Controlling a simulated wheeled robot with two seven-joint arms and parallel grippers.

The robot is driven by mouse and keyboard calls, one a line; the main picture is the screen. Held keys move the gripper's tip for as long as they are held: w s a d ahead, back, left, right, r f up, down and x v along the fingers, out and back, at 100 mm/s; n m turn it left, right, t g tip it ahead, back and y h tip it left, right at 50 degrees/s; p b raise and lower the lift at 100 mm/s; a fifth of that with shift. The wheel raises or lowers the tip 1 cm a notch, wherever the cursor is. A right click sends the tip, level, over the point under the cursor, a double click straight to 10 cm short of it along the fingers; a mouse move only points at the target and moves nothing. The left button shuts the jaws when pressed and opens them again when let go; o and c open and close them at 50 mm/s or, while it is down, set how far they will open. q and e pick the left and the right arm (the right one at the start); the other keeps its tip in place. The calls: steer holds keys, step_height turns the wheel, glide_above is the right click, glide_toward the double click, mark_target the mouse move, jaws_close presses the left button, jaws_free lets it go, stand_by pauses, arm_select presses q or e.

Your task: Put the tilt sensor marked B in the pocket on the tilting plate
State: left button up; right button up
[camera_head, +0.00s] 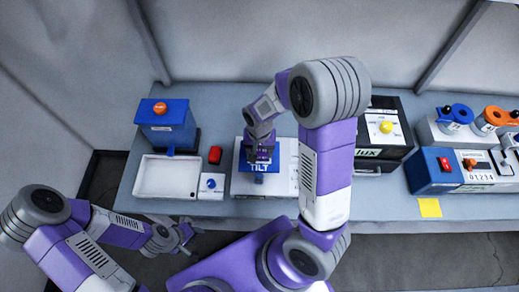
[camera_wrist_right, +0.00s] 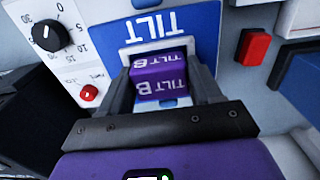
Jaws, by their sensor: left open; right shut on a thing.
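The tilt sensor B (camera_wrist_right: 160,80) is a purple block with "TILT B" in white on its faces. My right gripper (camera_head: 262,153) is shut on it; both fingers show at its sides in the right wrist view (camera_wrist_right: 163,95). The blue tilting plate (camera_head: 244,161), lettered "TILT", is under the gripper; it also shows in the right wrist view (camera_wrist_right: 202,30). The sensor is at the plate's pale pocket frame (camera_wrist_right: 130,52), which it partly covers. I cannot tell how deep it sits. My left gripper (camera_head: 187,236) is open and empty, in front of the table.
A white tray (camera_head: 150,190), a blue box with an orange knob (camera_head: 160,107) and a red block (camera_head: 215,154) are left of the plate. A small dial box (camera_head: 211,184) stands close by. The dark lux unit (camera_head: 388,150) and blue counter unit (camera_head: 430,175) are to the right.

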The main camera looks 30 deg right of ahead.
stand_by(0.3)
steer(key=o, duration=1.3)
steer(key=shift+r, duration=0.1)
steer(key=shift+r+p, duration=3.5)
steer(key=shift+r, duration=0.45)
